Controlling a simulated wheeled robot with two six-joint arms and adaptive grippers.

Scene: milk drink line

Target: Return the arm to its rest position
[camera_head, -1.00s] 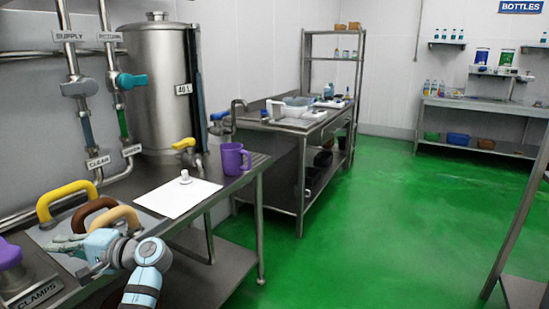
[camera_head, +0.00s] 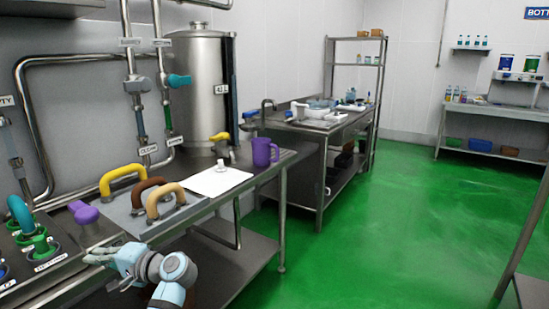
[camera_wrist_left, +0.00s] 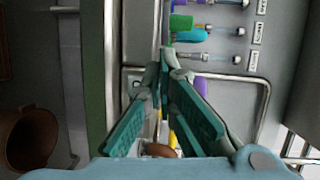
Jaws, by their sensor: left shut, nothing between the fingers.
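My left gripper (camera_head: 98,259) is low at the left in the head view, in front of the bench's front edge, its fingers pointing left. In the left wrist view its teal fingers (camera_wrist_left: 165,62) meet at the tips, shut with nothing between them. The gripper is apart from the yellow handle (camera_head: 121,172), the brown handle (camera_head: 146,184) and the tan handle (camera_head: 163,190) on a grey plate (camera_head: 125,220) on the bench. My right gripper is not in view.
A purple mug (camera_head: 263,153) and a white sheet (camera_head: 213,183) with a small white piece lie on the bench (camera_head: 240,255). A steel tank (camera_head: 200,90) and pipes stand behind. Coloured fittings (camera_head: 38,243) are at the far left. The green floor (camera_head: 380,240) is free at right.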

